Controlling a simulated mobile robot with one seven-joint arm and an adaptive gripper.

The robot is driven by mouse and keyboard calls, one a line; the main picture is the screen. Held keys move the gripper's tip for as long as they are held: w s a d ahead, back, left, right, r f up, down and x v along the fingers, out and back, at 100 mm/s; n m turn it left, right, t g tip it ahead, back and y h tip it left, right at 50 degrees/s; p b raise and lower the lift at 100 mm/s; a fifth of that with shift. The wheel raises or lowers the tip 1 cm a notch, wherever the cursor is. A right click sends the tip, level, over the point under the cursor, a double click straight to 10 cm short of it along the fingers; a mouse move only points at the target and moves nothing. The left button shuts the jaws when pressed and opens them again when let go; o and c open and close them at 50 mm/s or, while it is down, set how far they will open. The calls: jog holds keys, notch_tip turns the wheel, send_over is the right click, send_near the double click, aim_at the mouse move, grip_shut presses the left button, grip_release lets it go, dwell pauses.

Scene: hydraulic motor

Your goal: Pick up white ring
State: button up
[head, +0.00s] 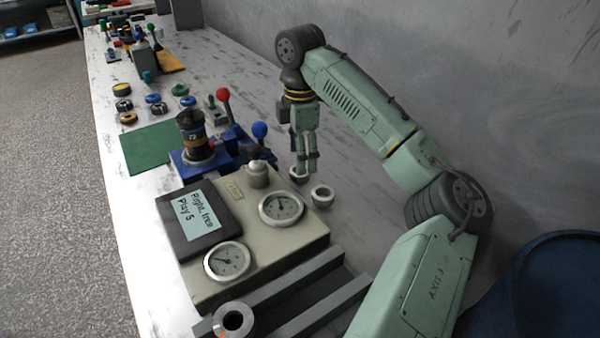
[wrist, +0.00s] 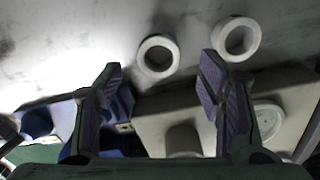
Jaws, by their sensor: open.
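Two white rings stand on the pale worktop beside the cream gauge box.
The cream box (head: 315,226) with gauges and a knob (head: 257,175) is close to the rings. Grey rails (head: 290,282) lie in front. Worktop toward the wall is clear.

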jog(key=shift+w+d+f+p, duration=0.1)
jog(key=shift+f+p, duration=0.15)
jog(key=shift+f, duration=0.85)
jog(key=shift+w+d+f+p, duration=0.1)
jog(key=shift+f+p, duration=0.1)
jog(key=shift+f, duration=0.85)
jog(key=shift+c, duration=0.2)
jog(key=c, duration=0.8)
